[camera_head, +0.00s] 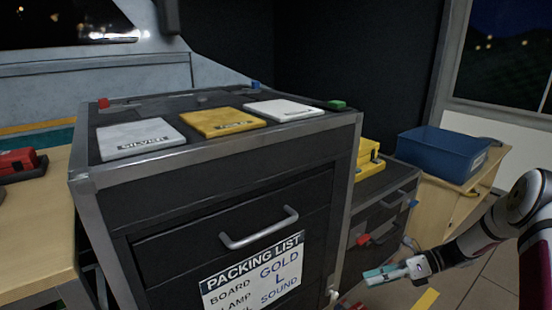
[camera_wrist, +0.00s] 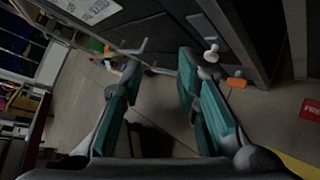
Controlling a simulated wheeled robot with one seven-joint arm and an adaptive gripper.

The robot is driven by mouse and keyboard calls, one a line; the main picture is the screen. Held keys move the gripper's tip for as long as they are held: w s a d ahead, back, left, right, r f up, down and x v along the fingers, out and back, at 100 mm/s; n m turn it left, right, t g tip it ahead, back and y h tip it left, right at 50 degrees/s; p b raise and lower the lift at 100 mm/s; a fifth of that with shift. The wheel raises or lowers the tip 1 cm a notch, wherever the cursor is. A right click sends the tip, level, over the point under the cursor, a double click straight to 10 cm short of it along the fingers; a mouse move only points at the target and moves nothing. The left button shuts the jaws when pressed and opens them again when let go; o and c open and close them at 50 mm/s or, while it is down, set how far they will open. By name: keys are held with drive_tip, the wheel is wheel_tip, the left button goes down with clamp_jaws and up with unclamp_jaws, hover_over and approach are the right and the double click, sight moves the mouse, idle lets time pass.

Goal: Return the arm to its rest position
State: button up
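My arm (camera_head: 490,230) reaches in from the right edge of the head view. My gripper (camera_head: 378,275) hangs low in front of the drawers, right of the dark cabinet. In the wrist view my gripper (camera_wrist: 160,95) shows two teal-padded fingers spread well apart. I see nothing held between them; the floor shows through the gap. A cabinet front with a white knob (camera_wrist: 211,52) lies just beyond the fingertips.
A dark cabinet (camera_head: 225,165) with silver, gold and white plates on top and a packing list fills the middle. A blue bin (camera_head: 440,152) stands on a wooden table at the right. An orange block (camera_wrist: 236,82) shows near the right finger.

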drive_tip(key=s+a+r+n+g+h, duration=0.1)
drive_tip(key=s+a+r+n+h, duration=0.2)
drive_tip(key=s+r+n, duration=0.35)
drive_tip(key=s+a+r+n+g+h, duration=0.1)
drive_tip(key=s+a+r+n+h, duration=0.2)
drive_tip(key=r, duration=0.7)
drive_tip(key=s+a+r+n+g+h, duration=0.1)
drive_tip(key=s+a+r+n+h, duration=0.15)
drive_tip(key=s+r+n, duration=0.5)
drive_tip(key=s+r+n+t+h, duration=0.1)
drive_tip(key=s+r+n+h, duration=0.15)
drive_tip(key=s, duration=0.45)
drive_tip(key=s+r+n+t+h, duration=0.1)
drive_tip(key=s+n, duration=0.3)
drive_tip(key=s, duration=0.4)
drive_tip(key=s+r+n+t+h, duration=0.1)
drive_tip(key=s+n+h, duration=0.1)
drive_tip(key=s+n, duration=0.35)
wheel_tip(320, 180, up, 40)
drive_tip(key=s+m+t+p, duration=0.1)
drive_tip(key=t+p, duration=0.3)
drive_tip(key=p, duration=3.5)
drive_tip(key=shift+d+r, duration=0.2)
drive_tip(key=shift+d, duration=0.15)
drive_tip(key=shift+s, duration=0.1)
